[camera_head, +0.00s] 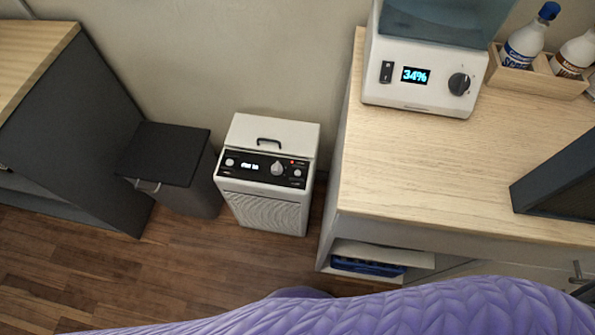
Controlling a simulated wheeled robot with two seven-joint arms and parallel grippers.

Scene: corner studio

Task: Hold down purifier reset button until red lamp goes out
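The purifier (262,208) is a white box with a grille front and a dark handle on top. It stands on the floor between a dark bin and the wooden counter. Its black control panel has a lit display (250,167), a central knob (278,168) and a round button near each end, one at the left (229,162) and one at the right (298,173). A small red lamp (292,162) glows above the right button. The button labels are too small to read. Neither of my grippers is in view.
A dark bin (170,155) stands left of the purifier, beside a dark cabinet (70,115). The wooden counter (430,180) at right holds a white appliance (418,75) reading 34% and a bottle crate (540,80). A purple quilted surface (430,312) fills the bottom edge. Wooden floor (190,260) shows in front.

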